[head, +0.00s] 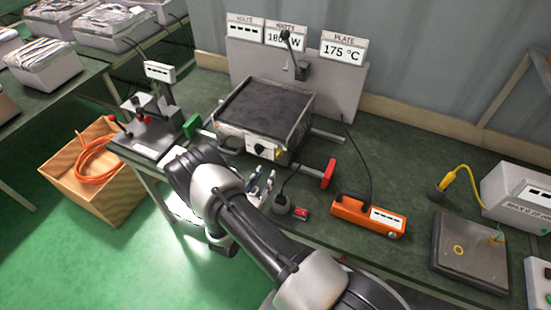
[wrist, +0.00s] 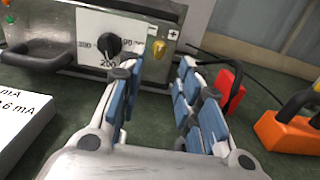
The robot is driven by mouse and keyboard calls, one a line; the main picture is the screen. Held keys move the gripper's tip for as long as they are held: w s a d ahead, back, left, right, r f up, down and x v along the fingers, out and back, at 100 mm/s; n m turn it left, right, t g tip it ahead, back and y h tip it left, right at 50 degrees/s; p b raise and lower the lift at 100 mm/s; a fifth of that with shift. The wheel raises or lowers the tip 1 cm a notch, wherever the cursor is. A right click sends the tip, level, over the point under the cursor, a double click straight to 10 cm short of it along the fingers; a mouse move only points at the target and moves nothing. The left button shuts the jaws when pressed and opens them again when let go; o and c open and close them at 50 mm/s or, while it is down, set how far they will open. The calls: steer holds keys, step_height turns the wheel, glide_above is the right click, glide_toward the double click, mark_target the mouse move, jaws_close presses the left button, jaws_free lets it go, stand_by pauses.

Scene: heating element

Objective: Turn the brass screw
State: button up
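The brass screw (wrist: 157,48) is on the pale front panel of the hot-plate unit (head: 265,110), right of a black dial (wrist: 108,45) and beside plus and minus marks. In the head view the screw (head: 278,154) is a small yellowish spot. My gripper (wrist: 157,68) is open, with blue-padded fingers apart and nothing between them. The screw appears in the gap between the fingertips, beyond them and apart from them. In the head view my gripper (head: 261,187) is in front of the unit, partly hidden by my arm.
A red-handled part (head: 328,173) sticks out right of the unit. An orange meter (head: 368,216) with a cable lies farther right. A white readout block (wrist: 22,110) is at the left in the wrist view. Bare green bench top lies between the meter and the backboard.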

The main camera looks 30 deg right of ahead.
mark_target(277, 156)
steer(key=x, duration=1)
steer(key=shift+b, duration=0.3)
jaws_close()
